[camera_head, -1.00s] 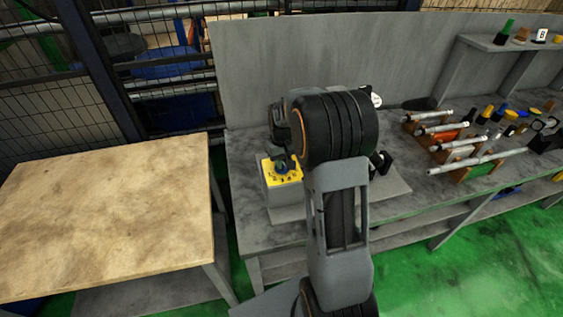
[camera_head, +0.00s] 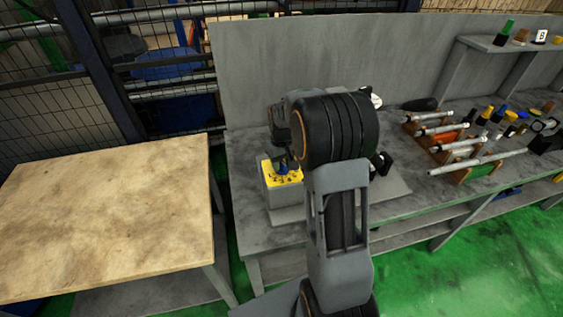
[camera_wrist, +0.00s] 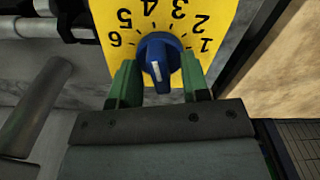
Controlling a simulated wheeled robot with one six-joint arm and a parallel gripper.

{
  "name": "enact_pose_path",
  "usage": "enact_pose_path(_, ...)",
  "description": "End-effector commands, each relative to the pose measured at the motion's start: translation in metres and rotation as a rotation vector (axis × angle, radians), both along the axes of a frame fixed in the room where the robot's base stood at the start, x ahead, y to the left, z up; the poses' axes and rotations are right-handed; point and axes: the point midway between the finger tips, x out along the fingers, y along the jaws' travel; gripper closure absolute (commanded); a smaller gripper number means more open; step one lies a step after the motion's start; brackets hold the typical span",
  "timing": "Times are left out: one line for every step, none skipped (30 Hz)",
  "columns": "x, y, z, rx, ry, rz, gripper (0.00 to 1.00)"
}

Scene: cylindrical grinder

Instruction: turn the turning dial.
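The turning dial (camera_wrist: 158,62) is a blue knob with a white mark on a yellow plate (camera_wrist: 115,12) numbered 1 to 6. The numbers look upside down in the wrist view, and the white mark points toward the bottom of that picture. My gripper (camera_wrist: 158,78) has two green fingers, one left and one right of the knob, spread apart. I cannot tell whether they touch its sides. In the head view the yellow plate (camera_head: 287,179) tops a grey box on the bench, and my arm and gripper partly hide the knob.
A grey bench (camera_head: 246,150) runs along the back panel. Racks with shafts (camera_head: 478,164) and small coloured parts stand on its right. A bare wooden table (camera_head: 100,215) stands at left, with a gap before the bench. A wire fence is behind it.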

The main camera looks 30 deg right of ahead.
Motion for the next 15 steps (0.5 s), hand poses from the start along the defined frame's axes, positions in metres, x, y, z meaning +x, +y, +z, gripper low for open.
enact_pose_path(0.0,0.0,0.0,0.0,0.001,0.0,0.57)
enact_pose_path(0.0,0.0,0.0,0.0,0.001,0.0,0.57)
enact_pose_path(0.0,0.0,0.0,0.0,0.001,0.0,0.57)
enact_pose_path(0.0,0.0,0.0,0.0,0.001,0.0,0.57)
enact_pose_path(0.0,0.0,0.0,0.0,0.001,0.0,0.57)
enact_pose_path(0.0,0.0,0.0,0.0,0.001,0.0,0.57)
enact_pose_path(0.0,0.0,0.0,0.0,0.001,0.0,0.57)
enact_pose_path(0.0,0.0,0.002,0.0,0.0,0.0,0.57)
enact_pose_path(0.0,0.0,0.004,0.0,-0.001,0.0,0.57)
enact_pose_path(0.0,0.0,0.007,0.0,-0.001,0.0,0.57)
enact_pose_path(0.0,0.0,0.01,0.0,-0.001,0.0,0.57)
enact_pose_path(0.0,0.0,0.016,-0.001,-0.003,0.0,0.57)
enact_pose_path(0.0,0.0,0.02,-0.001,-0.003,0.0,0.57)
enact_pose_path(0.0,0.0,0.026,-0.001,-0.004,0.0,0.57)
enact_pose_path(0.001,0.0,0.034,-0.001,-0.004,0.0,0.57)
